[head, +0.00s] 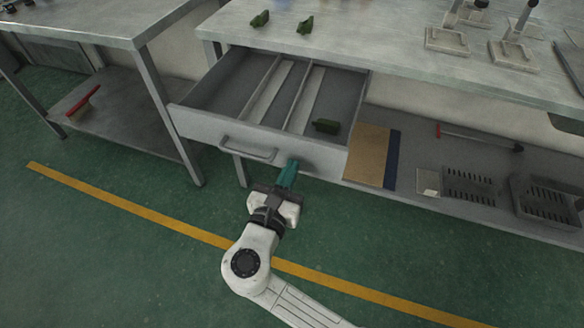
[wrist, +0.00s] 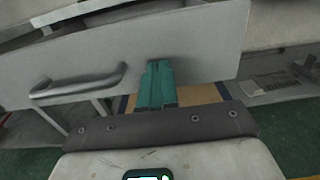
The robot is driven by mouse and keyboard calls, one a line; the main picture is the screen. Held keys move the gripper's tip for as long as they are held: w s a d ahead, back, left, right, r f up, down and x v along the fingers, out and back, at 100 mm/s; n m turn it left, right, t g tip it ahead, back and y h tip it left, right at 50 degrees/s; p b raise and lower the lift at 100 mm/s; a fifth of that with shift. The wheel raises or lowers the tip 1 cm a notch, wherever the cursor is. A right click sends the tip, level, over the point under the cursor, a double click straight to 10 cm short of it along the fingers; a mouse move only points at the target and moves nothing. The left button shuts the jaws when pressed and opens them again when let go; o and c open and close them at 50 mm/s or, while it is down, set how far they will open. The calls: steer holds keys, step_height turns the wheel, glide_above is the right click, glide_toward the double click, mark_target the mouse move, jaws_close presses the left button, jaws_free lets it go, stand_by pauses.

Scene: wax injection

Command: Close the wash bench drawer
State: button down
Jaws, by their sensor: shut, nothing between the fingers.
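The wash bench drawer (head: 240,141) is pulled out from under the bench top in the head view. Its grey front panel with a bar handle (head: 248,150) faces me, and the handle also shows in the wrist view (wrist: 80,86). Inside are dividers and a dark green piece (head: 326,126) in the right compartment. My gripper (head: 291,164) is shut and empty, its teal fingers at the drawer front, right of the handle. In the wrist view the fingertips (wrist: 159,66) overlap the front panel (wrist: 190,45); whether they touch it I cannot tell.
Two green pieces (head: 260,19) (head: 304,25) lie on the bench top (head: 380,45). The lower shelf (head: 425,189) holds a tan and blue board (head: 368,155), a red-handled tool (head: 478,136) and dark trays (head: 468,186). Another table (head: 85,22) stands at left. The green floor in front is clear.

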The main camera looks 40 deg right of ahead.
mark_target(327, 96)
steer(key=shift+w+d, duration=0.4)
steer(key=shift+d, duration=0.1)
steer(key=shift+w+d, duration=0.3)
steer(key=shift+d, duration=0.2)
steer(key=b+x, duration=0.2)
steer(key=x, duration=2.5)
steer(key=shift+w+d+f, duration=0.15)
steer(key=shift+w+d, duration=0.1)
steer(key=shift+d, duration=0.1)
steer(key=shift+w+d+r, duration=0.1)
steer(key=shift+r, duration=0.2)
